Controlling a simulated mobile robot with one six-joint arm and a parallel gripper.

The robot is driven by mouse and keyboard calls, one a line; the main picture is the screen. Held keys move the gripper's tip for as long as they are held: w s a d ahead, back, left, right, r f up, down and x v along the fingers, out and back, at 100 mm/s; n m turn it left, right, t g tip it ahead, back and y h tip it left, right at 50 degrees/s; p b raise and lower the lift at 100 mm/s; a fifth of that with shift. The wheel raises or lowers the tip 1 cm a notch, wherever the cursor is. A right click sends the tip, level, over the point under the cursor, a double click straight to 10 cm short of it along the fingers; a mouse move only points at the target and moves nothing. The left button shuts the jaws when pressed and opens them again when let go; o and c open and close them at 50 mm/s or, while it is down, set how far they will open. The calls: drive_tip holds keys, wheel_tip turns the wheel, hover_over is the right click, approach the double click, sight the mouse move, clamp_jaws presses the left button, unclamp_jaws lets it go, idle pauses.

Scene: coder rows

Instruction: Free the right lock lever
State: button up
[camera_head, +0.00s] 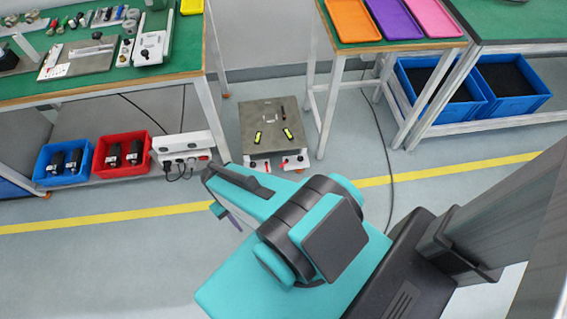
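A low grey cart or platform (271,125) stands on the floor between two benches. Two small yellow-and-black parts (288,134) lie on its top, one left and one right. At its front lower edge are white parts with red pieces, one at the left (257,166) and one at the right (297,160). Which of these is the right lock lever I cannot tell for sure. My gripper (228,215) is at the end of my teal arm, in front of the cart and apart from it. Its fingers are mostly hidden by the arm, so its opening does not show.
A green bench (100,90) with tools is at the left, with a blue bin (48,180) and a red bin (100,172) below. A table (340,50) with coloured trays and blue crates (515,103) are at the right. A black cable (388,170) crosses the floor.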

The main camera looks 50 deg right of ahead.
drive_tip(key=w+d+f+m+t+y+b, duration=0.1)
drive_tip(key=w+d+f+m+y+b, duration=0.1)
drive_tip(key=w+d+f+m+b, duration=0.4)
drive_tip(key=m+t+y+b, duration=0.25)
drive_tip(key=m+b, duration=0.45)
drive_tip(key=b, duration=0.7)
hover_over(282, 165)
drive_tip(key=w+a, duration=0.2)
drive_tip(key=a, duration=0.3)
wheel_tip(282, 165, down, 6)
drive_tip(key=s+d+r+m+t+b, duration=0.1)
drive_tip(key=s+d+m+t+b, duration=0.1)
drive_tip(key=d, duration=0.9)
drive_tip(key=m+b, duration=0.1)
drive_tip(key=b, duration=0.1)
drive_tip(key=shift+d+m+b, duration=0.25)
drive_tip(key=shift+m+b, duration=0.05)
drive_tip(key=shift+m, duration=0.1)
drive_tip(key=shift+h, duration=0.25)
drive_tip(key=b+x, duration=0.4)
drive_tip(key=x, duration=1)
drive_tip(key=shift+a+b, duration=0.1)
drive_tip(key=shift+b, duration=0.25)
drive_tip(key=shift+r, duration=0.1)
